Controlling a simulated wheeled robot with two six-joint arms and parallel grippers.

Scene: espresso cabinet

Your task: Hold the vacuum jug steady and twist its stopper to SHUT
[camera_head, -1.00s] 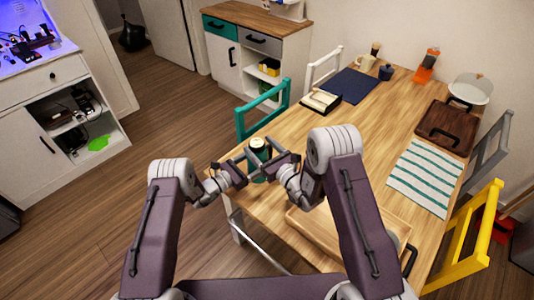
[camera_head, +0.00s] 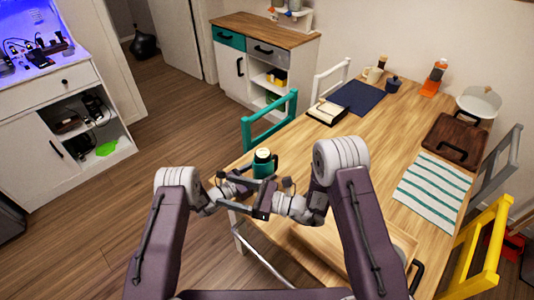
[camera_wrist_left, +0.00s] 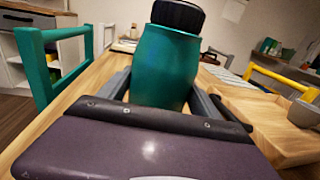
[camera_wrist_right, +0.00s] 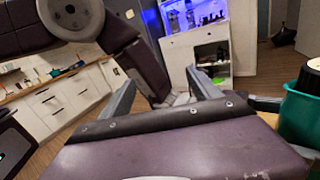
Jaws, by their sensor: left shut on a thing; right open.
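The vacuum jug (camera_head: 264,168) is teal with a pale top and stands at the table's near left corner in the head view. In the left wrist view the jug (camera_wrist_left: 166,62) looks upright, with a black stopper (camera_wrist_left: 178,14) on top. My left gripper (camera_wrist_left: 158,98) is shut on the jug's body, one finger on each side. My right gripper (camera_head: 240,190) is open on the near side of the jug. In the right wrist view its fingers (camera_wrist_right: 163,85) are empty, and the jug (camera_wrist_right: 302,112) is off to the right. Any SHUT mark is too small to read.
A wooden tray (camera_wrist_left: 262,118) lies on the table right of the jug. A teal chair (camera_head: 270,120) stands at the table's left edge. A striped cloth (camera_head: 432,185), dark board (camera_head: 455,139) and blue mat (camera_head: 356,97) lie farther off. The table's middle (camera_head: 350,150) is clear.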

